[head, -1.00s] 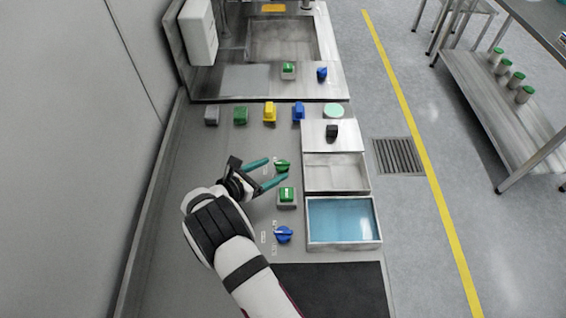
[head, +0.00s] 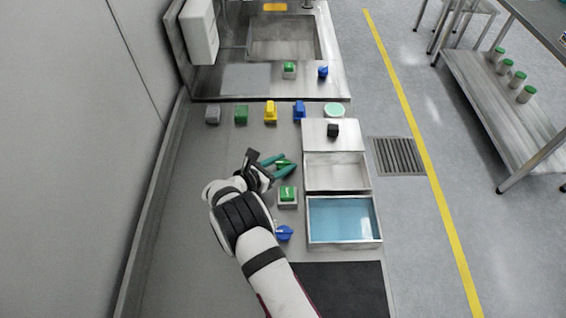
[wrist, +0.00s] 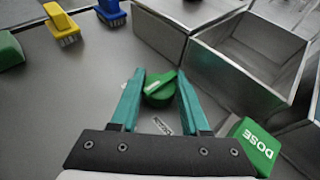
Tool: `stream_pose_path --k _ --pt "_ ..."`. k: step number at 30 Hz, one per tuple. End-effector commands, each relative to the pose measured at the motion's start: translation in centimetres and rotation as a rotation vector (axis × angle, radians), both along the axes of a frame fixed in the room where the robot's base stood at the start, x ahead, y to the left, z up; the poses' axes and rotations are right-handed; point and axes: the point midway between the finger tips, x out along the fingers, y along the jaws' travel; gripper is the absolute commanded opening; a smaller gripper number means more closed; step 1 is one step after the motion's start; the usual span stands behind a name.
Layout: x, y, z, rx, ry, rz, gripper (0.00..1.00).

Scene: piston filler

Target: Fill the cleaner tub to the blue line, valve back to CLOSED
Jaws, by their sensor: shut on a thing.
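My gripper (head: 274,169) is closed around a green valve knob (wrist: 159,88), which sits between its two teal fingers in the wrist view. The knob has a pale pointer stripe; its label on the bench is partly covered and unreadable. To its right is an open metal tub (head: 338,189) that looks empty, also in the wrist view (wrist: 236,82). Nearer is a metal tub (head: 345,244) with blue liquid. A green DOSE button (head: 288,194) stands nearer than the knob; it shows in the wrist view too (wrist: 257,146). I cannot make out a blue fill line.
A blue knob (head: 284,233) is partly behind my arm. Grey, green, yellow and blue brushes line the back; the yellow brush (head: 270,111) is among them. A metal box with a black knob (head: 333,131) stands behind the empty tub. The left bench is clear.

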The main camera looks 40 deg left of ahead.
Motion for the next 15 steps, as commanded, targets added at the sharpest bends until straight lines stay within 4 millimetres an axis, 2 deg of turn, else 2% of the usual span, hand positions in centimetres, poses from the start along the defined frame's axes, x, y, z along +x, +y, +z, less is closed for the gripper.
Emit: stream_pose_path --k 1,2,8,15 --pt "-0.02 -0.02 0.01 0.001 0.000 -0.001 0.06" --pt "-0.02 -0.02 0.01 0.001 0.000 -0.001 0.00" --pt "0.08 0.09 0.05 0.004 -0.005 -0.035 0.00" --pt "0.18 0.15 0.05 0.003 -0.008 -0.209 0.00"
